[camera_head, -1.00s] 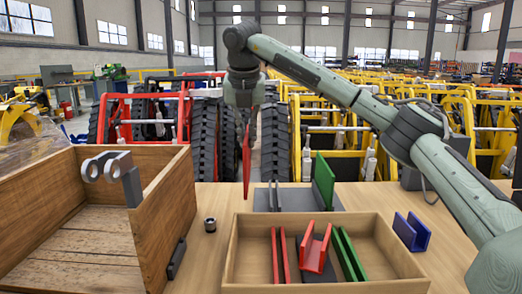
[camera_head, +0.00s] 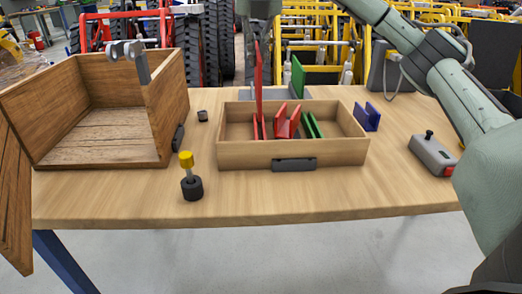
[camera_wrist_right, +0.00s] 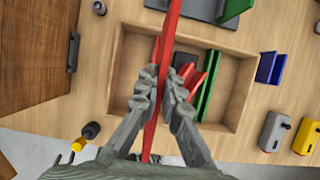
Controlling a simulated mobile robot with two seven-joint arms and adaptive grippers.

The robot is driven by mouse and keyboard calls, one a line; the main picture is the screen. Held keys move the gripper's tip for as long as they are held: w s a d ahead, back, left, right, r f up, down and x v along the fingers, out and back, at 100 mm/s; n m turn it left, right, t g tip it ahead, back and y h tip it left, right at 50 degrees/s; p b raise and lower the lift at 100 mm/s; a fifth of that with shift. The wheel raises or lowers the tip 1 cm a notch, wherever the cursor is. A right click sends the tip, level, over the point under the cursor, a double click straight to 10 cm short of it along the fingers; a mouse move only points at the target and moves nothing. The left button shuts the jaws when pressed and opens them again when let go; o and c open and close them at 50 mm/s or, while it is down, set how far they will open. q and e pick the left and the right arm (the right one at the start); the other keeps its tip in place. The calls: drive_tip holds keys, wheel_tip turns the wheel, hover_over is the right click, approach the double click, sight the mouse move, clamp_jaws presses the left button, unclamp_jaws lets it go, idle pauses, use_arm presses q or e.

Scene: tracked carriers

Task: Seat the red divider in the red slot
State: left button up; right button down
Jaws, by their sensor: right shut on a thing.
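The red divider (camera_head: 259,80) is a thin upright plate, seen nearly edge-on above the left part of the wooden tray (camera_head: 230,155). My right gripper (camera_wrist_right: 166,97) is shut on it, with a finger on each side. The red slot (camera_head: 255,128) is a pair of low red rails in the tray. The divider's lower end appears at or just above these rails; I cannot tell whether it is between them. In the wrist view the divider (camera_wrist_right: 174,22) and fingers hide most of the slot. My left gripper is not in view.
Right of the slot in the tray are a red angled holder (camera_head: 287,123) and green rails (camera_head: 312,125). A green divider (camera_head: 298,75) stands behind. A blue holder (camera_head: 367,117), a grey device (camera_head: 433,153), a yellow-topped knob (camera_head: 190,178) and an open wooden box (camera_head: 165,100) surround the tray.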

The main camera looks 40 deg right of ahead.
drive_tip(key=shift+s, duration=0.35)
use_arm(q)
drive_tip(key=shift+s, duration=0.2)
use_arm(e)
wheel_tip(320, 180, down, 10)
drive_tip(key=shift+f, duration=0.15)
drive_tip(key=shift+s+f, duration=0.1)
drive_tip(key=c, duration=2.1)
unclamp_jaws()
drive_tip(key=o, duration=0.4)
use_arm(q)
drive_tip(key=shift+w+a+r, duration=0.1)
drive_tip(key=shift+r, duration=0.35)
